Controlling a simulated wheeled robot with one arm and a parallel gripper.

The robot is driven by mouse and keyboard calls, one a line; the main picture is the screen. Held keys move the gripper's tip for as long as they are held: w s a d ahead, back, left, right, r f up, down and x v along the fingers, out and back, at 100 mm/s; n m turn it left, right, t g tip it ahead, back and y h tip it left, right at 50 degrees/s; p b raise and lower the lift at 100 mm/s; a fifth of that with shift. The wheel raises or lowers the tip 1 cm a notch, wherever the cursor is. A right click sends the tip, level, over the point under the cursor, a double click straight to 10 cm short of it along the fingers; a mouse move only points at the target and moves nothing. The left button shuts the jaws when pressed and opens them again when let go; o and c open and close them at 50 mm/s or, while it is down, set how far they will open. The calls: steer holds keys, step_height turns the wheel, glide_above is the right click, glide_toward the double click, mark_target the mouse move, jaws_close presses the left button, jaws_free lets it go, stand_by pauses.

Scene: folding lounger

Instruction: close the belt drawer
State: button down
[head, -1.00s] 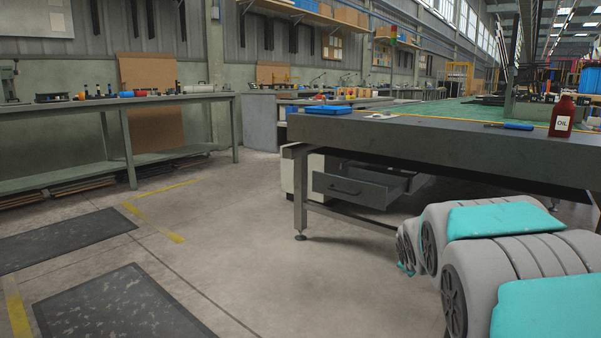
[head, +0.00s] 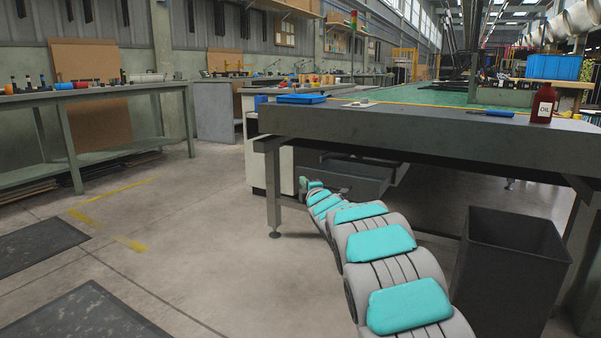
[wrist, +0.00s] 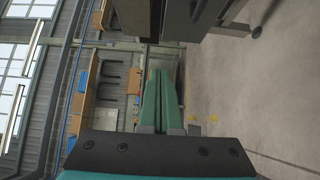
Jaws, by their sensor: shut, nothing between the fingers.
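The belt drawer (head: 370,184) is a dark grey drawer under the near end of the workbench, beside a pale cabinet (head: 285,165). It stands pulled out from under the top. My arm reaches to it in the head view, and my gripper (head: 309,184) is small there, near the drawer's front left side. I cannot tell whether it touches the drawer. The drawer's handle is hidden behind my arm. In the wrist view my gripper (wrist: 161,75) shows two green fingers shut together, with nothing between them. Dark surfaces fill the top of that view.
The thick grey workbench (head: 400,135) overhangs the drawer, with a leg (head: 273,190) at its corner. A dark bin (head: 510,270) stands right of my arm. An oil bottle (head: 543,103) and blue tray (head: 301,99) are on top.

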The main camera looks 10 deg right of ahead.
mark_target(303, 171)
steer(key=w+p, duration=0.3)
steer(key=w, duration=0.7)
steer(key=shift+w+d+r, duration=0.1)
steer(key=shift+w, duration=0.05)
steer(key=shift+w+d+p, duration=0.45)
steer(key=shift+w+p, duration=0.2)
steer(key=shift+p, duration=0.4)
steer(key=shift+w, duration=0.1)
